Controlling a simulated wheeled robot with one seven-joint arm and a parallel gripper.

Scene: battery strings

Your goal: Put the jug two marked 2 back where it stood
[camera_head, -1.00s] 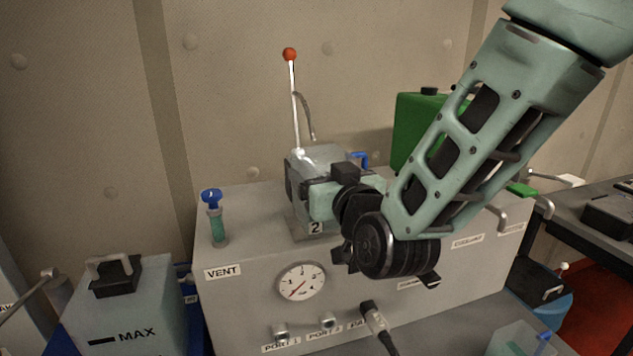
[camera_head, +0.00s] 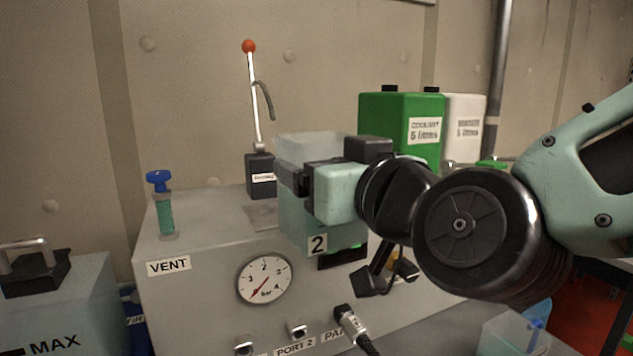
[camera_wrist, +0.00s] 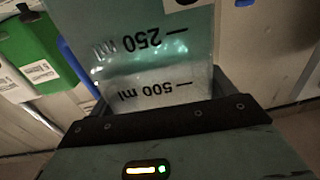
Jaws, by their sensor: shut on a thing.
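The jug marked 2 (camera_head: 300,222) is clear with a greenish tint and has a black 2 label low on its front. My gripper (camera_head: 314,186) is shut on it, coming from the right, and holds it upright. In the head view the jug overlaps the top and front edge of the grey test box (camera_head: 215,258); it looks raised, but I cannot tell the gap below it. The wrist view shows the jug (camera_wrist: 160,62) close between the jaws, with its 250 ml and 500 ml marks upside down. A darker square patch (camera_head: 262,217) lies on the box top, left of the jug.
A lever with a red knob (camera_head: 249,47) rises from a dark block behind the jug. A blue-capped vent tube (camera_head: 160,205) stands at the box's left. A green coolant can (camera_head: 392,112) and a white can (camera_head: 467,125) stand behind right. A MAX container (camera_head: 65,300) is front left.

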